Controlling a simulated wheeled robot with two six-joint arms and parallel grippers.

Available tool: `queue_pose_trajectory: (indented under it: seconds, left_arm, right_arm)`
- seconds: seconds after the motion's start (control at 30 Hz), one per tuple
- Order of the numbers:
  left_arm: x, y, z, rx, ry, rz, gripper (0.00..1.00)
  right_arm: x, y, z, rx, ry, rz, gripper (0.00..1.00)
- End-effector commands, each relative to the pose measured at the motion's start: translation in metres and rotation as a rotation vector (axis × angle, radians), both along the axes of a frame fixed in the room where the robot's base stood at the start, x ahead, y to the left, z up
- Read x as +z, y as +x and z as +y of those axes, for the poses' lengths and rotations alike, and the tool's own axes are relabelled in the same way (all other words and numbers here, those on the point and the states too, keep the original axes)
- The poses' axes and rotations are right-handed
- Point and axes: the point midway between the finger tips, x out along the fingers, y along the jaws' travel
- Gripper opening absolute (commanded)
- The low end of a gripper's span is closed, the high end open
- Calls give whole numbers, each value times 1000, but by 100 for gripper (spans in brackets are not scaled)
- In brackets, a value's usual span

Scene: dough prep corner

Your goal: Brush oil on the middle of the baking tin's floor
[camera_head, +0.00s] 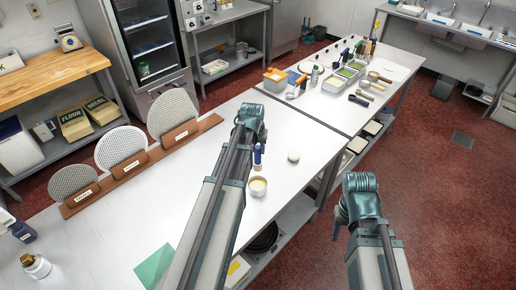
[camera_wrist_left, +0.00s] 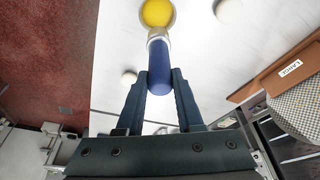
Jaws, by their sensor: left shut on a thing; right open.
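My left gripper (camera_head: 257,144) is over the near steel table, shut on the blue handle of a brush (camera_head: 258,158). In the left wrist view the handle (camera_wrist_left: 159,78) is between both fingers, and its pale ferrule points at a small bowl of yellow oil (camera_wrist_left: 157,12). This bowl (camera_head: 258,187) stands near the table's right edge. The brush's bristles are hard to make out against the yellow, so I cannot tell if they touch the oil. My right gripper (camera_head: 340,222) is open, over the floor right of the table. I cannot make out a baking tin.
A white round thing (camera_head: 293,156) lies right of the brush. A brown rack (camera_head: 140,167) with labelled boards stands at the left. A green sheet (camera_head: 155,265) lies at the front. The far table (camera_head: 395,73) is crowded with trays, bottles and tools. The near table's middle is mostly bare.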

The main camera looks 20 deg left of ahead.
Motion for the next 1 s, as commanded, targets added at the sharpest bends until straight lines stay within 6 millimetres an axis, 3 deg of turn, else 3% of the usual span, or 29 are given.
queue_pose_trajectory:
  seconds: [0.03, 0.1, 0.63, 1.0]
  left_arm:
    - [7, -2, 0, 0, 0, 0, 0]
    - [-9, -1, 0, 0, 0, 0, 0]
    - [-59, -1, 0, 0, 0, 0, 0]
    - [-68, -1, 0, 0, 0, 0, 0]
  right_arm:
    - [7, 0, 0, 0, 0, 0, 50]
    - [-9, 0, 0, 0, 0, 0, 50]
    - [-59, 0, 0, -3, 1, -2, 50]
    - [-68, 0, 0, 0, 0, -2, 50]
